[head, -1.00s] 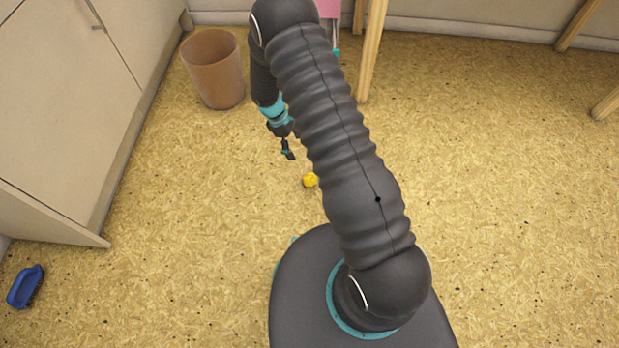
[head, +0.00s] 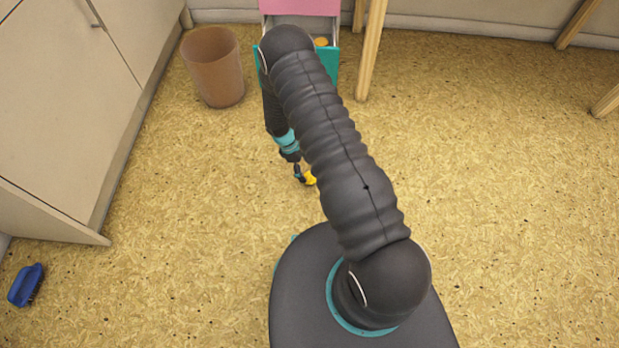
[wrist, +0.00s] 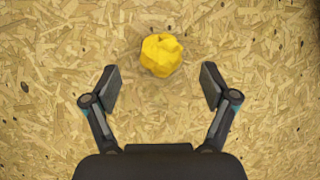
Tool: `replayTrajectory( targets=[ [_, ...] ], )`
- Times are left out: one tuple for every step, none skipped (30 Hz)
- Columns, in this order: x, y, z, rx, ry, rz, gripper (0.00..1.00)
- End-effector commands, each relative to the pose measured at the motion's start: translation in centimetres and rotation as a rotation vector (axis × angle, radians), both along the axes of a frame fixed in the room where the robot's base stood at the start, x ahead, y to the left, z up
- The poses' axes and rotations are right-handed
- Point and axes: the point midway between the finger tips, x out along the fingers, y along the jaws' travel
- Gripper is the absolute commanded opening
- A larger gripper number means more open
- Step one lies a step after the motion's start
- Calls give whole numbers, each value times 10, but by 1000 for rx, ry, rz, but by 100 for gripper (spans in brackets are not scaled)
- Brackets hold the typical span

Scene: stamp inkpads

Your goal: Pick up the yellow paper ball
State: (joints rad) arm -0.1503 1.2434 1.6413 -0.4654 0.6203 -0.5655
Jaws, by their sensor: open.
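The yellow paper ball (head: 309,178) lies on the chipboard-patterned floor, partly hidden by my gripper and arm in the head view. In the wrist view the whole ball (wrist: 162,55) shows, crumpled and roundish, a little beyond the fingertips and roughly centred between them. My gripper (wrist: 160,82) is open and empty, one finger on each side below the ball in the picture. In the head view my gripper (head: 299,176) points down at the left edge of the ball. I cannot tell its exact height above the floor.
A brown bin (head: 213,68) stands at the back left. A pink and teal drawer unit (head: 331,62) with an open drawer stands at the back. Wooden legs (head: 371,50) rise beside it. A blue brush (head: 26,286) lies at the left by the cabinet (head: 70,100). The floor around the ball is clear.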

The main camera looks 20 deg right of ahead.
Motion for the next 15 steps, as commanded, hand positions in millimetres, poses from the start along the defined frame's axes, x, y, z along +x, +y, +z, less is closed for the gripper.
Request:
replayTrajectory(
  targets=[
    [-1, -1, -3, -1, 1, 0, 85],
    [-2, -1, -6, -1, 3, -1, 85],
    [-4, -2, -10, 0, 4, 0, 85],
    [-5, -3, -13, 0, 4, 0, 85],
    [-6, -4, -17, 0, 4, 0, 85],
    [-8, -5, -23, 0, 5, 0, 85],
    [-9, -6, -27, 0, 5, 0, 85],
    [-10, -7, -31, 0, 5, 0, 85],
    [-11, -9, -36, 0, 4, 0, 85],
    [-12, -10, -40, -2, 4, -1, 85],
    [-13, -11, -43, -1, 3, -1, 85],
    [-13, -12, -45, 0, 2, -1, 85],
    [-13, -12, -46, -1, 1, 0, 85],
    [-13, -12, -47, 0, 1, 0, 85],
    [-13, -12, -47, 0, 0, 0, 85]
  ],
)
